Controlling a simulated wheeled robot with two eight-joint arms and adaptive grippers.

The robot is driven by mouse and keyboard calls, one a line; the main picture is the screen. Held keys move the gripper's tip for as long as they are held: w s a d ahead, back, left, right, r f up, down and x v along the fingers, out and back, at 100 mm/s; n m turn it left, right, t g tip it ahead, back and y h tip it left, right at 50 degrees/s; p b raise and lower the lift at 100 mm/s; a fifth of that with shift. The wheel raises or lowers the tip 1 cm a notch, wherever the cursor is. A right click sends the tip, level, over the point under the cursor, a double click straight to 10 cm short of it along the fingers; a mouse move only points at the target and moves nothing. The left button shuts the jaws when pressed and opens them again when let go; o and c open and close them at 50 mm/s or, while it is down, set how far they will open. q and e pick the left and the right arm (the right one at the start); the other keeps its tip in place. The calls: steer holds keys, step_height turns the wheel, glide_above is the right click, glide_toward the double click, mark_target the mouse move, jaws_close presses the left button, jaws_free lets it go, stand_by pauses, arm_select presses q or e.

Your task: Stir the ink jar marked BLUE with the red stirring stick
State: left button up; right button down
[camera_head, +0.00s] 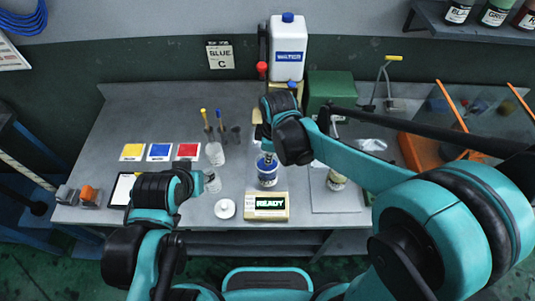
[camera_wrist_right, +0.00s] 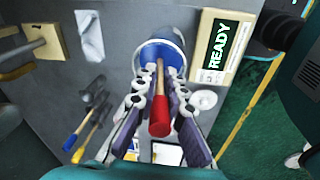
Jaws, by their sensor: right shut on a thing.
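An open jar with a blue band (camera_head: 267,172) stands on the bench behind the READY box; I cannot read its lettering. My right gripper (camera_head: 268,140) is above it. In the right wrist view my right gripper (camera_wrist_right: 160,98) is shut on the red stirring stick (camera_wrist_right: 160,117). The stick's red handle points to the camera and its wooden shaft runs down toward the jar's mouth (camera_wrist_right: 158,52); how deep its tip is cannot be seen. My left gripper (camera_head: 188,178) is at the left near the bench's front; its fingers are unclear.
The READY box (camera_head: 267,206) is just in front of the jar, with a white lid (camera_head: 224,208) to its left. Yellow, blue and red cards (camera_head: 159,152) lie at left. A white WATER jug (camera_head: 288,50) stands behind, an orange tray (camera_head: 428,150) right.

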steer(key=shift+a, duration=0.1)
steer(key=shift+s+r, duration=0.1)
steer(key=shift+r, duration=0.05)
steer(key=shift+s+d+r+p, duration=0.15)
steer(key=shift+s+r+p, duration=0.05)
steer(key=shift+r+p, duration=1.15)
steer(key=shift+s+d+r+p, duration=0.15)
steer(key=shift+r+p, duration=0.95)
steer(key=shift+r, duration=0.55)
steer(key=shift+s+d+r+p, duration=0.1)
steer(key=shift+s+r+p, duration=0.1)
steer(key=shift+r+p, duration=1.15)
steer(key=shift+r, duration=0.25)
step_height(320, 180, up, 5)
steer(key=p, duration=0.3)
steer(key=shift+p, duration=0.35)
steer(key=shift+f, duration=0.1)
